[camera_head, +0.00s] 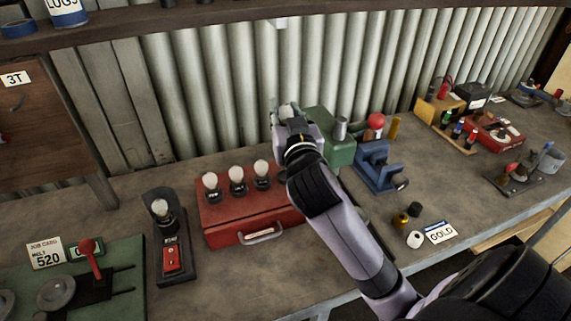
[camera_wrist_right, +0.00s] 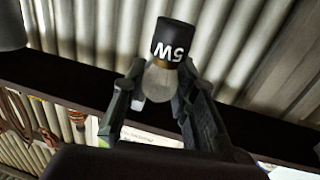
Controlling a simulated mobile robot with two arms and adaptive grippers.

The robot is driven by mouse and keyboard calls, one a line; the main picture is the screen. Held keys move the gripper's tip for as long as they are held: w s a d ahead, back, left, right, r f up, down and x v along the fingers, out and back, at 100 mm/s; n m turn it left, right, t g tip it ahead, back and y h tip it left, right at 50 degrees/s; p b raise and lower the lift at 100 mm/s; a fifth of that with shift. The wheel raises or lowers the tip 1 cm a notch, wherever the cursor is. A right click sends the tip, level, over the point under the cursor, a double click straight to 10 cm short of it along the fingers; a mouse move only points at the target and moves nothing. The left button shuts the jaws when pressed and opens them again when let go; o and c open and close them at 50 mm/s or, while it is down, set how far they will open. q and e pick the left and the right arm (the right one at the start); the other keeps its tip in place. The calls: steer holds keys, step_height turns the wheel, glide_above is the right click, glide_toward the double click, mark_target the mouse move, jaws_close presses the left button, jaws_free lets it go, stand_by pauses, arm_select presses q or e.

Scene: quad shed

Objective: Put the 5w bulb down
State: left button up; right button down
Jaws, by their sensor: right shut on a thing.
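My right gripper (camera_head: 287,116) is raised behind the red case, in front of the corrugated wall. In the right wrist view the gripper (camera_wrist_right: 161,78) is shut on the 5w bulb (camera_wrist_right: 172,40). The bulb has a black base marked 5W, which shows upside down, and a pale glass globe between the fingers. In the head view the held bulb is hard to make out. Three bulbs stand in a row on the red case (camera_head: 252,235); their markings are not readable. My left gripper is not in view.
A tester stand (camera_head: 172,262) with a bulb and red switch is left of the case. A green box (camera_head: 335,150) and a blue vise-like tool (camera_head: 378,170) stand to the right. Small caps and a GOLD card (camera_head: 440,232) lie nearer the front. Bare bench shows between tester and wall.

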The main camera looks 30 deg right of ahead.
step_height(320, 180, down, 13)
steer(key=shift+b, duration=0.45)
steer(key=shift+f, duration=0.25)
steer(key=c, duration=1.3)
jaws_free()
steer(key=shift+r, duration=0.1)
